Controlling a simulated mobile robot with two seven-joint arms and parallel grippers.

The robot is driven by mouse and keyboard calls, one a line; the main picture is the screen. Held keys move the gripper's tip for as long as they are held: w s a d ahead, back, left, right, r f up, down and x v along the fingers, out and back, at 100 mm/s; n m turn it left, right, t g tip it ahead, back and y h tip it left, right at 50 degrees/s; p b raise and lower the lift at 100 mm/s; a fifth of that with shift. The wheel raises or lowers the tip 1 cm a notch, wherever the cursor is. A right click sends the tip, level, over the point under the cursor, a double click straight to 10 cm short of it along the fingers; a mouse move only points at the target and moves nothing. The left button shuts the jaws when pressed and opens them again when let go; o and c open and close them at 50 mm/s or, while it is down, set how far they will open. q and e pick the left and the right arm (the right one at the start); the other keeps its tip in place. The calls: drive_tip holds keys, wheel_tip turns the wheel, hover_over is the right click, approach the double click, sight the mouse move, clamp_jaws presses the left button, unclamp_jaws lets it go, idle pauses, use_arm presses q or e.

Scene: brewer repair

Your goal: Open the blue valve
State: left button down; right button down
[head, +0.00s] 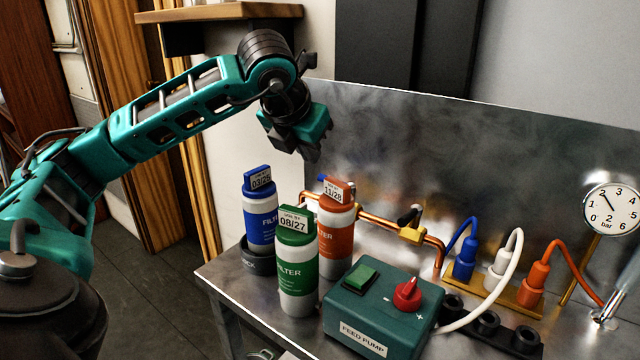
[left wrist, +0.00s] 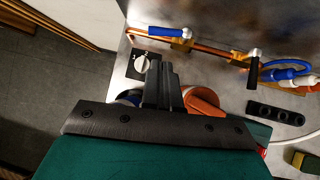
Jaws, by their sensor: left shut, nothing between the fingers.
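The blue valve's handle (left wrist: 165,31) lies along the copper pipe in the left wrist view, on a brass body with a white end beside it. In the head view only a small blue bit shows behind the orange filter, possibly this handle (head: 321,177). My left gripper (head: 311,153) is shut and empty, raised above the filters and apart from the valve. In the left wrist view its closed fingers (left wrist: 162,85) point toward the pipe, with the blue handle beyond them. My right gripper is not in view.
Blue (head: 260,215), green (head: 297,270) and orange (head: 337,235) filters stand below my left gripper. A black-handled valve (head: 408,215) sits further right on the pipe. The feed pump box (head: 375,310), plugs with cables and a gauge (head: 611,209) occupy the right.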

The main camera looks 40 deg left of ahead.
sight(323, 176)
use_arm(q)
drive_tip(key=w+f, duration=0.2)
drive_tip(key=w+a+f+n, duration=0.1)
drive_tip(key=f, duration=0.2)
drive_tip(key=w+a+f+n, duration=0.1)
drive_tip(key=w+f, duration=0.1)
drive_tip(key=f, duration=0.1)
drive_tip(key=shift+w+b, duration=0.35)
drive_tip(key=shift+b, duration=0.05)
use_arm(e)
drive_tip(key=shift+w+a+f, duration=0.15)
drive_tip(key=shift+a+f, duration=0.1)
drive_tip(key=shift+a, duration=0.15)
use_arm(q)
drive_tip(key=shift+w+a, duration=0.1)
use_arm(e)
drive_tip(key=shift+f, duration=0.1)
use_arm(q)
drive_tip(key=shift+w+a+f, duration=0.1)
drive_tip(key=shift+w+a, duration=0.05)
drive_tip(key=shift+w+a+r+m+t+h+b, duration=0.3)
drive_tip(key=shift+w+a+m+t+h+b, duration=0.1)
drive_tip(key=shift+w+a+m+b, duration=0.15)
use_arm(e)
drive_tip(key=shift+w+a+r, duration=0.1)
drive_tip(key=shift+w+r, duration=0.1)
